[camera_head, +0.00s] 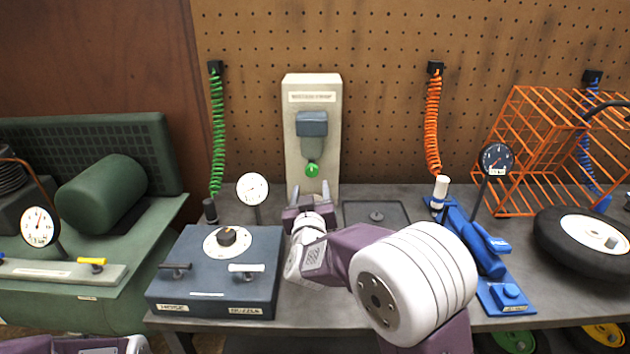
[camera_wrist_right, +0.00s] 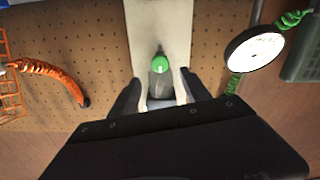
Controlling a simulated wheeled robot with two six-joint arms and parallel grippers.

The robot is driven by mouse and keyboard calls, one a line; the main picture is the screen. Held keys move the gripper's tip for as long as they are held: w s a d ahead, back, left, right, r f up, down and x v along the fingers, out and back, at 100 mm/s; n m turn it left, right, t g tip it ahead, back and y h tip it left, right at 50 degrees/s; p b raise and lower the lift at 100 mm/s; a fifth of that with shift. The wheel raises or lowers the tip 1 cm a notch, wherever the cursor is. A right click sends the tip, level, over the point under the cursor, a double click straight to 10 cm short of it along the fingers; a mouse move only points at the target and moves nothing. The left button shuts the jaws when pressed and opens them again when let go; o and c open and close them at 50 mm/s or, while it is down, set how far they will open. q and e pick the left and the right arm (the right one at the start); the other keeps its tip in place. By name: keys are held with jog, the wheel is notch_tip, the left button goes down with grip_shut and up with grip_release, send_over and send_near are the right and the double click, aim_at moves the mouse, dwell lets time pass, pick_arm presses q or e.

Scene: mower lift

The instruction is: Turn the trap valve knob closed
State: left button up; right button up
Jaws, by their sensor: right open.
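The trap valve knob (camera_head: 312,170) is a small round green knob with a white mark. It hangs at the bottom of a grey-blue trap body (camera_head: 312,124) on a pale upright panel. In the right wrist view the green knob (camera_wrist_right: 160,65) shows ahead of the fingers, near the middle. My right gripper (camera_head: 308,188) is open and empty, its two fingers pointing up just below the knob and apart from it. Its fingers also show in the wrist view (camera_wrist_right: 160,92), one on each side of the trap's line. My left gripper is not clearly seen; only part of my left arm shows at the lower left.
A blue-grey box (camera_head: 262,262) with a dial and handles stands left of my right arm, with a white gauge (camera_head: 253,188) behind it. A blue jack (camera_head: 480,243), an orange cage (camera_head: 530,135) and a wheel (camera_head: 575,243) stand to the right. Green and orange coiled hoses hang behind.

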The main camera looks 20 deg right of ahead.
aim_at(312, 172)
jog(key=p+x, duration=0.5)
jog(key=x, duration=0.2)
jog(key=shift+w+d+r, duration=0.1)
jog(key=shift+w+r, duration=0.05)
jog(key=shift+w, duration=0.4)
